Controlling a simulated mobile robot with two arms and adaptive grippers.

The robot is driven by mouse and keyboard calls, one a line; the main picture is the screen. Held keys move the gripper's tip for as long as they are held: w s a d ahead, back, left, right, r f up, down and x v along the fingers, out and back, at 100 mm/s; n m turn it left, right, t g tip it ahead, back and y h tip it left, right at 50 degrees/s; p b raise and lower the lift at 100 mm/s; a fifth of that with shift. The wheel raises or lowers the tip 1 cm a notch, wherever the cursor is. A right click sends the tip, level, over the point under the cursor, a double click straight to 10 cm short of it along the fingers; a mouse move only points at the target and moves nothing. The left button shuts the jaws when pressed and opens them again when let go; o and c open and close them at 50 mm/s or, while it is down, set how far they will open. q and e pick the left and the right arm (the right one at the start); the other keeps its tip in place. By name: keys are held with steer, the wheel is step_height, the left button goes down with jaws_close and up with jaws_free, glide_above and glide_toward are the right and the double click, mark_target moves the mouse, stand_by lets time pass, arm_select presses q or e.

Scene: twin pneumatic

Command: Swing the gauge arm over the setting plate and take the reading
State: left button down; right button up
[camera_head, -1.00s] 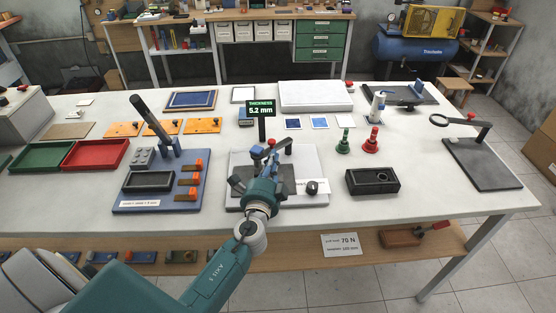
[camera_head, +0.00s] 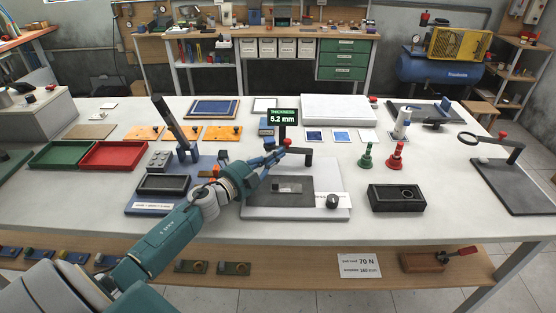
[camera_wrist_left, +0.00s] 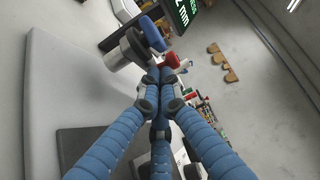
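The thickness gauge's display (camera_head: 283,117) reads 5.2 mm. Below it, the dark gauge arm (camera_head: 300,151) with a red knob (camera_head: 287,142) reaches back right, behind the dark plate. The dark plate (camera_head: 262,188) lies on a pale base (camera_head: 262,212) and bears a small grey block (camera_head: 289,187). My left gripper (camera_head: 277,153) is at the gauge arm, close to the knob. In the left wrist view its blue fingers (camera_wrist_left: 158,80) converge with tips together, just short of the red knob (camera_wrist_left: 172,61); contact is unclear. A blue-topped metal cylinder (camera_wrist_left: 125,48) stands beside them. My right gripper is out of view.
Green (camera_head: 366,156) and red (camera_head: 394,156) handled pieces and a black box (camera_head: 396,198) stand to the right. The table's front right is clear.

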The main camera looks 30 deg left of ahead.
arm_select(q)
steer(key=shift+w+a, duration=0.15)
stand_by(0.5)
step_height(320, 180, up, 10)
stand_by(0.5)
